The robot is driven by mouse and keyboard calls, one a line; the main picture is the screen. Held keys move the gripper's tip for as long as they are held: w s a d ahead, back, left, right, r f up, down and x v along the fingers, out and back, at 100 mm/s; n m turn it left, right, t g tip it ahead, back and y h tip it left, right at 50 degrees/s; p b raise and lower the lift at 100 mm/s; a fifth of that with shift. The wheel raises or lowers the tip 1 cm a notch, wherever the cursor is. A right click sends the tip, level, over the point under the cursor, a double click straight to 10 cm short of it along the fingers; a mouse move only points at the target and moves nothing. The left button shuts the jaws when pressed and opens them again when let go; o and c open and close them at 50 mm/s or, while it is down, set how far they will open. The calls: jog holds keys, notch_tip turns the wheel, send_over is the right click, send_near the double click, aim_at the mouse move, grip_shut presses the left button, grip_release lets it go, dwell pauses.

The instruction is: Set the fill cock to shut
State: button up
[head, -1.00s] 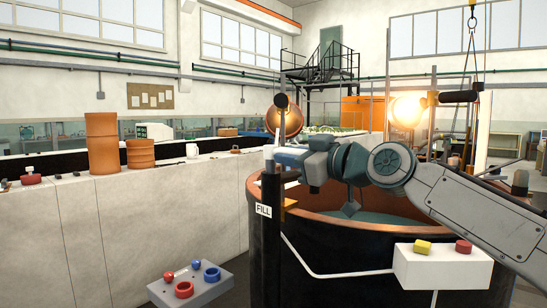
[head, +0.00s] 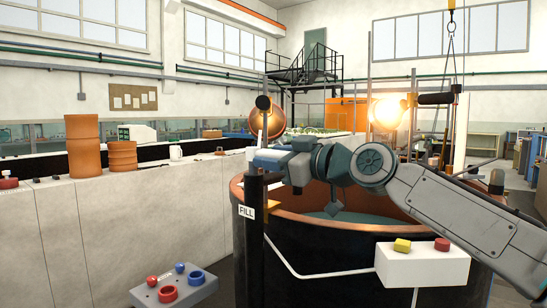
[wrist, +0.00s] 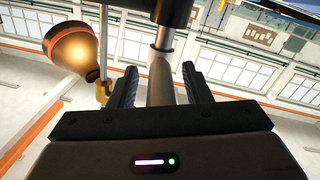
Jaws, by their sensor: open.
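The fill cock is on a black post (head: 250,250) with a white FILL label (head: 246,212). Its lever, with a black grip (head: 263,102) on a thin rod, stands up above the post top. My gripper (head: 262,157) is at the post top, by the lever's lower part. In the wrist view, the metal rod (wrist: 162,60) passes between the two dark fingers of my gripper (wrist: 160,86), below the black grip (wrist: 175,12). The fingers are open, with gaps beside the rod. The cock's body is mostly hidden behind my gripper.
A large round tank (head: 320,240) stands behind the post. A white box (head: 422,265) with yellow and red buttons is at right front. A grey box (head: 174,288) with red and blue knobs is at lower left. A lit round lamp (head: 388,112) hangs at right.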

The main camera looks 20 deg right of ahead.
jog(key=v, duration=1.3)
jog(key=shift+s, duration=0.4)
jog(key=shift+d, duration=0.15)
